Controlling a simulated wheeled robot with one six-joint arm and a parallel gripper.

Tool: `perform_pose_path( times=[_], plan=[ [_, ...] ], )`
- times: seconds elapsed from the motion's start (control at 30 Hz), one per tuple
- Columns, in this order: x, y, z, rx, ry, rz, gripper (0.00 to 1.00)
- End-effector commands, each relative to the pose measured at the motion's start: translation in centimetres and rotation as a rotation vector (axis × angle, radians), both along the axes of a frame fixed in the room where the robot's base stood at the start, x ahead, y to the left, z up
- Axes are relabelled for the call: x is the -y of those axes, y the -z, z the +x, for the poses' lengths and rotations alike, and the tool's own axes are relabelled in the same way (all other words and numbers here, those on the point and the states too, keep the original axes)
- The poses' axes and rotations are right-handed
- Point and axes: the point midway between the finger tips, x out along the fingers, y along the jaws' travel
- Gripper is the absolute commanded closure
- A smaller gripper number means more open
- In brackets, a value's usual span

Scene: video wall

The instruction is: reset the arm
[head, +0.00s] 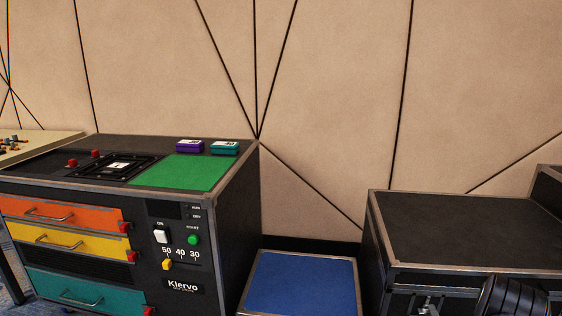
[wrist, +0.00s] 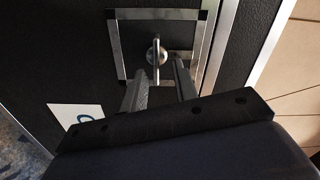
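My gripper (wrist: 159,72) shows in the wrist view with its two grey fingers apart and nothing seen between them. Its fingertips point at a metal knob-like latch (wrist: 155,53) inside a square metal frame (wrist: 122,72) on a black case side. I cannot tell whether the fingers touch the latch or the frame. In the head view, a black rounded part of my arm shows at the bottom right, in front of a black case (head: 465,228).
A black console (head: 227,235) with orange, yellow and teal drawers stands at left. A green mat (head: 180,172), a purple box (head: 189,146) and a teal box (head: 224,148) lie on it. A low blue-topped block (head: 300,283) stands between console and case. The case top is bare.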

Motion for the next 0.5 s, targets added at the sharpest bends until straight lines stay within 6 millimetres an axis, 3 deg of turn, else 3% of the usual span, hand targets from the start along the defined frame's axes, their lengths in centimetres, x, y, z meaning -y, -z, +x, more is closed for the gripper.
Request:
perform_pose_path(
  times=[0.5],
  plan=[
    [-0.17, -0.39, 0.04, -0.062, 0.000, -0.263, 0.72]
  ],
)
